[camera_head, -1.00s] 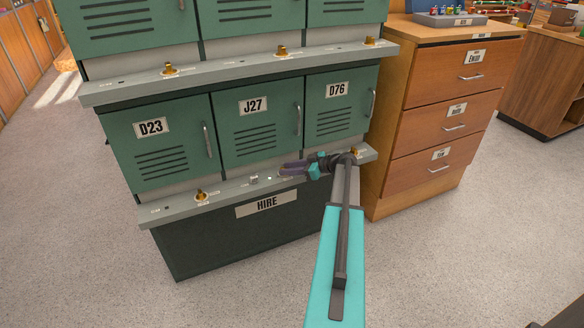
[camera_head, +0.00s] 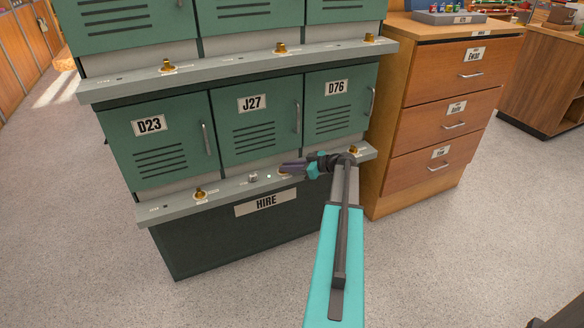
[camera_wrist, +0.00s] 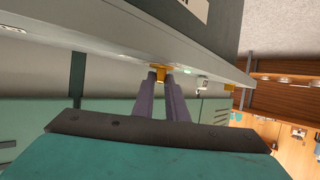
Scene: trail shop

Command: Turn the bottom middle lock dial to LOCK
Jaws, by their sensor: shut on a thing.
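The bottom middle locker is the green J27 door (camera_head: 250,125), which is closed. My gripper (camera_wrist: 162,78) has both purple fingers closed on this dial. In the head view my gripper (camera_head: 284,168) reaches the ledge from the right and covers most of the dial. The dial's pointer and its marks are too small or hidden to read. A small light spot (camera_head: 268,177) shows on the ledge just left of the fingers.
Brass dials stand on the same ledge at left (camera_head: 200,194) and right (camera_head: 354,151). A small silver knob (camera_head: 253,178) is left of my gripper. A wooden drawer cabinet (camera_head: 445,100) stands to the right. The floor in front is clear.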

